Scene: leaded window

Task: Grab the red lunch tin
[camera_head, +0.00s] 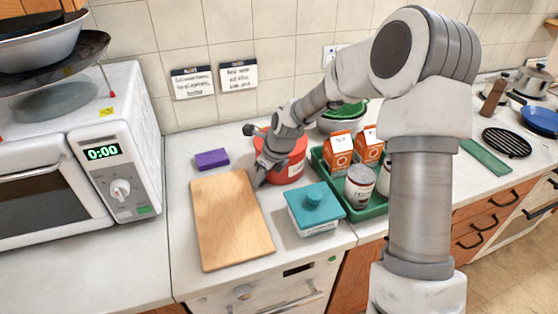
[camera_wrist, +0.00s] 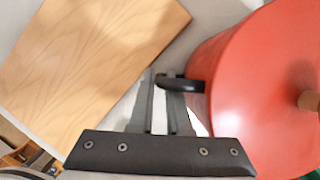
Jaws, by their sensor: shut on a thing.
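The red lunch tin (camera_head: 291,160) stands on the counter behind the teal-lidded box, partly hidden by my arm. It is round, with a pale label on its front. In the wrist view the red tin (camera_wrist: 270,85) fills the right side, with a tan knob on top and a black side handle (camera_wrist: 183,84). My gripper (camera_wrist: 168,80) is shut on that handle, at the tin's left side. In the head view my gripper (camera_head: 261,178) is at the tin's left, near the board's right edge. The tin looks upright.
A wooden board (camera_head: 230,220) lies left of the tin, with a purple sponge (camera_head: 212,159) behind it. A teal-lidded box (camera_head: 314,210) stands in front. A green tray (camera_head: 371,211) with cartons and a can is to the right. A microwave (camera_head: 120,150) stands left.

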